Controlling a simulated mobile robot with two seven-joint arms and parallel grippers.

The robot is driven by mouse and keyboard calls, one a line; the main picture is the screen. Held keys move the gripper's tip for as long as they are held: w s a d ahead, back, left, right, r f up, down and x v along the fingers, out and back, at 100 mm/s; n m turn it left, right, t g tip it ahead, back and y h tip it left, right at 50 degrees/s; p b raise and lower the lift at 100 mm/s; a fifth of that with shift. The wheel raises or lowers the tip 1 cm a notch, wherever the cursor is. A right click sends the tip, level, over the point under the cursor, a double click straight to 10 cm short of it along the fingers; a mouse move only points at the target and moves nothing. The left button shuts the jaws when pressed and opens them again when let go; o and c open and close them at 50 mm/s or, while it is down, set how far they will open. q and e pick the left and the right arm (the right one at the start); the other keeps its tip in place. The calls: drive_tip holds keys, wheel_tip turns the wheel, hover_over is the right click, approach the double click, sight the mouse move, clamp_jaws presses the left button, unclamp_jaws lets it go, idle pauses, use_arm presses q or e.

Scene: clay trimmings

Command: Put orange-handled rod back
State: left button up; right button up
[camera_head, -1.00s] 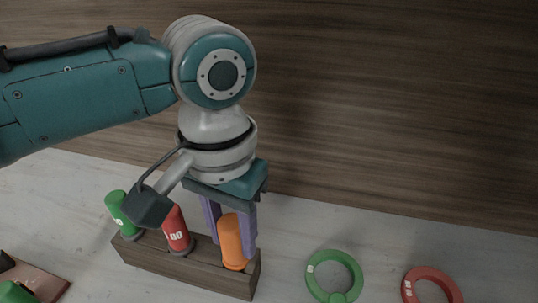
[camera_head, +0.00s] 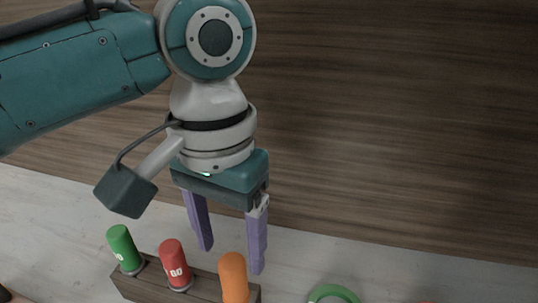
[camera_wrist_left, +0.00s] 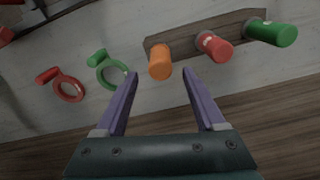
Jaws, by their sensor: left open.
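The orange-handled rod (camera_head: 234,278) stands upright at the right end of a dark wooden rack (camera_head: 150,288), its handle up. It also shows in the left wrist view (camera_wrist_left: 160,62), seated at the rack's end. My left gripper (camera_head: 232,262) is open, its two purple fingers apart and empty, raised above and behind the orange handle. In the left wrist view the fingers (camera_wrist_left: 160,72) point toward the orange handle without touching it. The rod's shaft below the handle is hidden. My right gripper is not in view.
A red handle (camera_head: 175,265) and a green handle (camera_head: 124,249) stand in the same rack. A green ring tool (camera_wrist_left: 110,72) and a red ring tool (camera_wrist_left: 68,88) lie beside the rack. A brown wooden surface lies behind the pale worktop.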

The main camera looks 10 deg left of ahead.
use_arm(q)
wheel_tip(320, 180, up, 7)
drive_tip(key=s+d+f+t+h, duration=0.2)
drive_tip(key=s+d+f+h, duration=0.1)
drive_tip(key=s+f, duration=0.45)
drive_tip(key=s+a+f+t+y, duration=0.1)
drive_tip(key=s+a+y, duration=0.1)
drive_tip(key=s+a, duration=0.7)
drive_tip(key=shift+a+n+t+y, duration=0.3)
drive_tip(key=shift+a+y, duration=0.1)
drive_tip(key=shift+a, duration=0.75)
drive_tip(key=shift+f, duration=0.15)
